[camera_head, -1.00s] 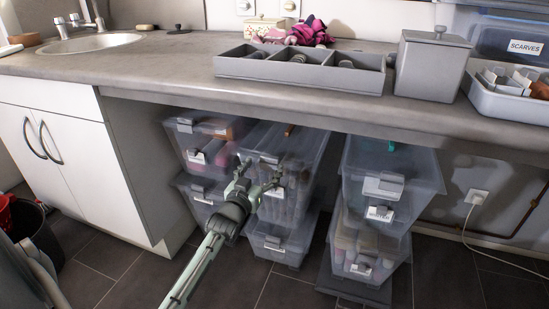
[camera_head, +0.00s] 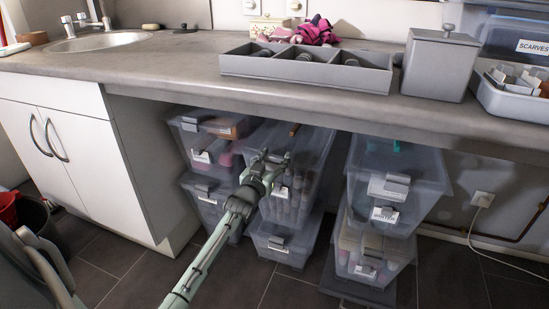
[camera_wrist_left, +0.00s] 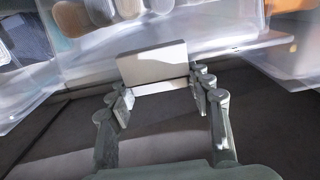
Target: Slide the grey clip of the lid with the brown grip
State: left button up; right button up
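The clear box (camera_head: 311,163) at the top of the middle stack has a lid with a brown grip (camera_head: 294,130). Its grey clip (camera_wrist_left: 153,62) shows in the left wrist view as a pale, flat block at the box's front edge. My left gripper (camera_head: 270,159) is at this front edge and largely hides the clip in the head view. In the left wrist view my left gripper (camera_wrist_left: 162,92) is open, its fingers on either side of the clip's lower part. I cannot tell whether they touch it. My right gripper is not in view.
The grey worktop (camera_head: 150,66) overhangs the boxes. A left stack's upper box (camera_head: 200,145) stands close beside the middle one. A right stack's upper box (camera_head: 397,178) stands across a gap. A white cabinet (camera_head: 75,150) is at the left. The floor in front is clear.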

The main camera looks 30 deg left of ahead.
pick_arm(q)
grip_shut()
jog(key=shift+x, duration=1)
jog(key=o, duration=0.8)
grip_release()
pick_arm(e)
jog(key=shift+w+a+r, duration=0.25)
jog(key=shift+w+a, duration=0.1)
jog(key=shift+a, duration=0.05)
pick_arm(q)
jog(key=shift+o, duration=0.2)
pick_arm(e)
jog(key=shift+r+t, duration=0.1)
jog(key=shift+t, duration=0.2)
pick_arm(q)
jog(key=v, duration=1.2)
jog(key=shift+a, duration=0.1)
